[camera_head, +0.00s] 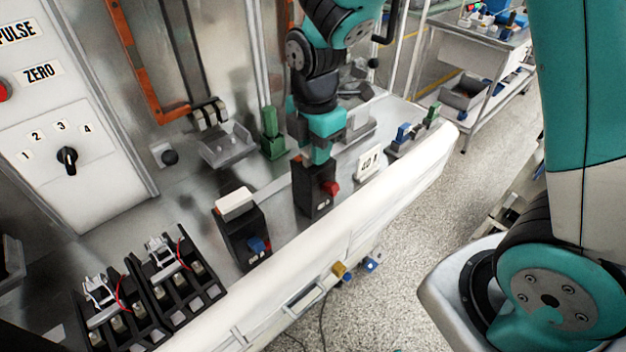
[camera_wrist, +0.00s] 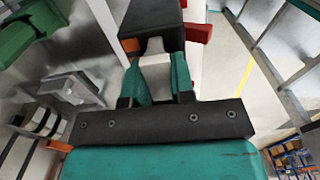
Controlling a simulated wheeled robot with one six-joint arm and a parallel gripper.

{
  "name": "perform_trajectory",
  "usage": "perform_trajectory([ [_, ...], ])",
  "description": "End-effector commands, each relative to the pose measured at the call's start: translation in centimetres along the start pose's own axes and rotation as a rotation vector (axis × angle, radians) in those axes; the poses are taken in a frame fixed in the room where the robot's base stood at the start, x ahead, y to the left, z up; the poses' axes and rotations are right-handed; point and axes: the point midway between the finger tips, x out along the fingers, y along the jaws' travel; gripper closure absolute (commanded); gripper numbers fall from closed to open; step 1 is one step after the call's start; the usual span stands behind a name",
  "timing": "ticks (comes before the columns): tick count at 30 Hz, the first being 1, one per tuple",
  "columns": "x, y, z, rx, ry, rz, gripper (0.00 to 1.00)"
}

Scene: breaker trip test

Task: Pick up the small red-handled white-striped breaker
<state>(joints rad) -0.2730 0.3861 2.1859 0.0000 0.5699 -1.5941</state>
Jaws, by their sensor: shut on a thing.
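The small red-handled breaker (camera_head: 312,200) has a black body and a red knob on its right side. In the wrist view its black body (camera_wrist: 153,28) and red handle (camera_wrist: 197,32) are at the top centre. My gripper (camera_head: 316,156) is above it, pointing down, with its teal fingers closed on its top. In the wrist view my gripper (camera_wrist: 160,78) has a white part of the breaker between its fingers. The breaker is upright at the bench's front edge. I cannot tell whether its base touches the bench.
A black breaker with a white top and blue handle (camera_head: 242,228) stands to the left. Black fuse-like blocks (camera_head: 165,285) are at lower left. A green block (camera_head: 271,135) and grey tray (camera_head: 227,145) are behind. A "40" card (camera_head: 369,162) is to the right.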

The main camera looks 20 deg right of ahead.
Motion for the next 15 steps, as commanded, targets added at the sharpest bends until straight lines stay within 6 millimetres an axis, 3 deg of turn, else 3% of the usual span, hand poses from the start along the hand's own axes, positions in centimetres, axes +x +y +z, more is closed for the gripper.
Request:
perform_trajectory([
  [11,-0.3,0.1,0.0,0.0,0.0,0.003,1.0],
  [15,-1.2,0.2,0.0,0.0,0.0,0.006,1.0],
])
